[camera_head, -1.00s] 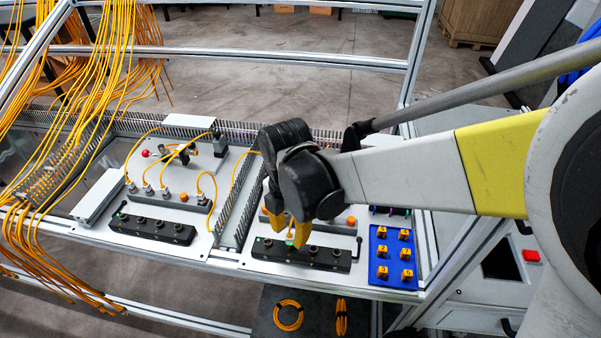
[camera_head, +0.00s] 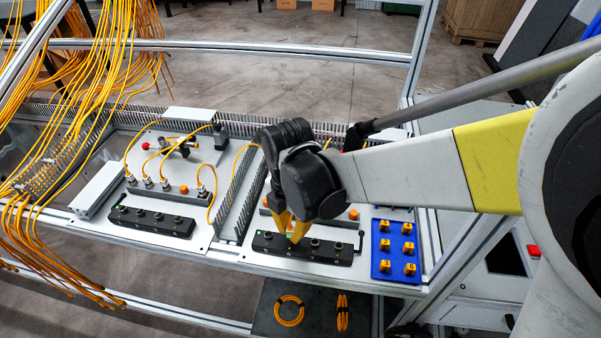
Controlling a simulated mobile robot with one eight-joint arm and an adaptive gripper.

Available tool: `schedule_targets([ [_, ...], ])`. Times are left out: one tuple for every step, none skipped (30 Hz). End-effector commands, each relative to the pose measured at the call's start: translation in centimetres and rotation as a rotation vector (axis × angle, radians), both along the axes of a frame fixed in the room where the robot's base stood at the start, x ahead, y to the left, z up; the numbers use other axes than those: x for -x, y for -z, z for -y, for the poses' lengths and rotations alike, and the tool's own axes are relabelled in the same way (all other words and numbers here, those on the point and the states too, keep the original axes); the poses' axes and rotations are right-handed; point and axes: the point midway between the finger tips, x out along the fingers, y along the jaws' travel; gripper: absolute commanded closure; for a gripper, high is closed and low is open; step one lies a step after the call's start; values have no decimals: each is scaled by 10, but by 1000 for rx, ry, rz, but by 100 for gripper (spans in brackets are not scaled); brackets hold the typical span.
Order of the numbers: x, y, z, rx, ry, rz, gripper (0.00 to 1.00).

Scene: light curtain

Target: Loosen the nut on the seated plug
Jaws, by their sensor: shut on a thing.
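My gripper (camera_head: 292,238) points down over the right black connector block (camera_head: 330,255), its yellow fingertips close together at the block's left-middle part. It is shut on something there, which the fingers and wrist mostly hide. A bit of green shows by the fingertips. I cannot make out the plug and its nut clearly. A yellow cable (camera_head: 242,158) runs down behind my wrist from the left. Other round sockets (camera_head: 315,243) show on the block to the right of the fingers.
A blue tray (camera_head: 374,262) with several yellow blocks lies just right of the connector block. A left panel carries another black block (camera_head: 150,221) and cabled plugs (camera_head: 163,184). Yellow cables (camera_head: 75,130) hang at far left. Coiled cables (camera_head: 290,311) lie below.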

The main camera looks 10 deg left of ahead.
Motion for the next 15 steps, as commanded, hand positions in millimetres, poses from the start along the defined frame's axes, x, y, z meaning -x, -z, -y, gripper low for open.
schedule_targets([
  [0, 0, -1, -2, 0, 1, 100],
  [0, 1, -1, -2, 0, 1, 100],
  [0, 1, -1, -2, 0, 1, 100],
  [-1, 1, -1, -2, -1, 1, 100],
  [0, 1, -1, -2, -6, 1, 100],
  [0, 1, -1, -2, -26, 1, 100],
  [0, 1, -1, -2, -51, 1, 100],
  [0, 1, -1, -2, -87, 1, 100],
  [0, 1, -1, -2, -151, 1, 100],
  [0, 1, -1, -2, -207, 1, 100],
  [0, 2, -1, -2, -266, 1, 100],
  [0, 2, -1, -2, -343, 1, 100],
  [0, 2, -1, -2, -401, 1, 100],
  [0, 2, -1, -2, -458, 0, 100],
  [0, 2, -1, -2, -534, 0, 100],
])
